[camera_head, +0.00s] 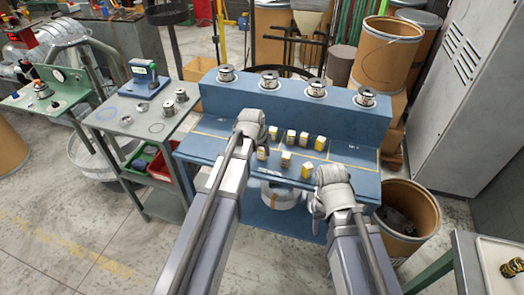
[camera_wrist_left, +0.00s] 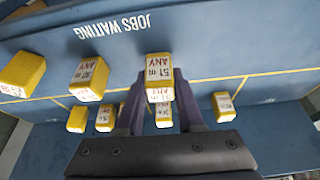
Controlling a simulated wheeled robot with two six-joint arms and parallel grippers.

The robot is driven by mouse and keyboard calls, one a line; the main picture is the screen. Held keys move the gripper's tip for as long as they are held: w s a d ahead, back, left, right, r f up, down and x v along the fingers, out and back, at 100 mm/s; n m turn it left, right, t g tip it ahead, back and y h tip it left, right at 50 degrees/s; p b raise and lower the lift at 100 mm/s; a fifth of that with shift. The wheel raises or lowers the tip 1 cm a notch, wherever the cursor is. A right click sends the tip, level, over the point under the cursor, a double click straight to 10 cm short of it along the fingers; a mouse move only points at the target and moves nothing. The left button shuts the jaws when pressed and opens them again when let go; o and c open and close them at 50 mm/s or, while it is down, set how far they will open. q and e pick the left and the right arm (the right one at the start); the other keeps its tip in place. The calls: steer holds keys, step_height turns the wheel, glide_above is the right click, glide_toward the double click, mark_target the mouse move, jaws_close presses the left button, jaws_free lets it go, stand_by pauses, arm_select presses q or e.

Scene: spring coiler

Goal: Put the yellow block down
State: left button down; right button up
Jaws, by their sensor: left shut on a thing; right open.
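The yellow block (camera_wrist_left: 158,75), with a white label reading "51 m ANY", is between the fingers of my left gripper (camera_wrist_left: 160,108) in the left wrist view. In the head view the left gripper (camera_head: 260,146) is over the left part of the blue bench, and the block (camera_head: 262,153) shows just under it. I cannot tell whether the block touches the bench. My right gripper (camera_head: 318,205) is open at the front right edge of the bench, its fingers partly hidden by its wrist.
Lettering "JOBS WAITING" marks the bench (camera_wrist_left: 220,50). Several spools (camera_head: 270,79) stand on the raised ledge behind. A grey side table (camera_head: 130,118) is at left.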

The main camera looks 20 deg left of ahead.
arm_select(q)
step_height(320, 180, up, 9)
steer(key=p, duration=0.8)
arm_select(e)
step_height(320, 180, up, 9)
